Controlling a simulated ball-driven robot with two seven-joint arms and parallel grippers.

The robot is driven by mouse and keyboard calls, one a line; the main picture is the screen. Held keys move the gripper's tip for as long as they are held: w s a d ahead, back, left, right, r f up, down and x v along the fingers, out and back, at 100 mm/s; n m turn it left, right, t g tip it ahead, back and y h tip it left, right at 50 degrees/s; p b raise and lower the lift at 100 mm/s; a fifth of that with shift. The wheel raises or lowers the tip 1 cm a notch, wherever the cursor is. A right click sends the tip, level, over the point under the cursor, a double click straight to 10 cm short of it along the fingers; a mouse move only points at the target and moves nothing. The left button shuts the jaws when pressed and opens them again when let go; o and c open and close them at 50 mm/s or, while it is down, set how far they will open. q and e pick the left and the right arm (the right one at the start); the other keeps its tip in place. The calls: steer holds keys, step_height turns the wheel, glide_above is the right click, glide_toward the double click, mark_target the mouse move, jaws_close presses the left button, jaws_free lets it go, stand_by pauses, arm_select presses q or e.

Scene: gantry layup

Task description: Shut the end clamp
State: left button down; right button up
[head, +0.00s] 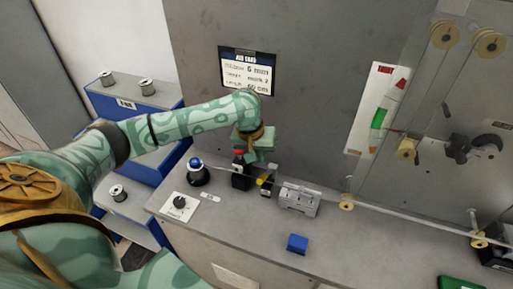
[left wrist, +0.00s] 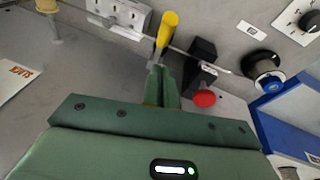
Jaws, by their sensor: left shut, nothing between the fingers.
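Near the end of a thin pale strand stand two small clamp-like fittings. One is a black block (head: 241,178) with a red knob; in the left wrist view the block (left wrist: 201,62) and its red knob (left wrist: 204,98) are right of the fingers. The other has a yellow handle (head: 262,181), which stands up just beyond the fingertips in the left wrist view (left wrist: 167,30). I cannot tell which is the end clamp, or whether it is open. My left gripper (head: 250,156) is over these fittings, shut and empty; its fingers (left wrist: 163,76) seem close to the handle's grey stem.
A grey metal block (head: 299,198) sits right of the fittings, with the strand running on rightward past yellow guides (head: 346,202). A blue-topped knob (head: 196,172) and a dial plate (head: 179,207) are to the left. A blue block (head: 297,243) lies on the bench front.

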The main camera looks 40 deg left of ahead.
mark_target(266, 174)
arm_select(q)
steer(key=s+f, duration=0.1)
steer(key=s+d+f, duration=0.1)
steer(key=shift+f, duration=0.4)
